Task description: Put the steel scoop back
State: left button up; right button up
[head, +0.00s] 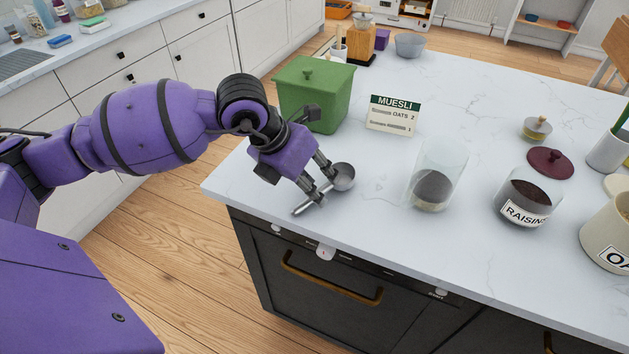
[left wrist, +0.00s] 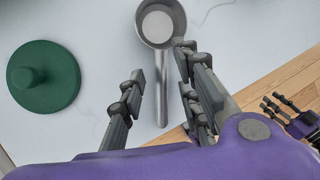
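The steel scoop (head: 343,177) lies on the white counter near its front left corner. Its round bowl is at the right and its handle points toward the front edge. In the left wrist view, the scoop (left wrist: 163,85) has its bowl at the top. My left gripper (head: 324,187) is low over the handle. Its fingers (left wrist: 160,85) are apart, one on each side of the handle, with visible gaps. My right gripper (left wrist: 277,104) shows small at the right of the left wrist view, over the wooden floor, its fingers apart and empty.
A green lidded canister (head: 305,105) and a muesli card (head: 393,116) stand behind the scoop. A glass jar (head: 435,180) stands to its right, then a raisins jar (head: 525,200). A round green lid (left wrist: 43,85) shows in the left wrist view.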

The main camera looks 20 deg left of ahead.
pick_arm(q)
jog(key=v, duration=1.1)
jog(key=shift+s+a+r, duration=0.15)
jog(key=shift+a+r, duration=0.05)
jog(key=shift+r, duration=0.15)
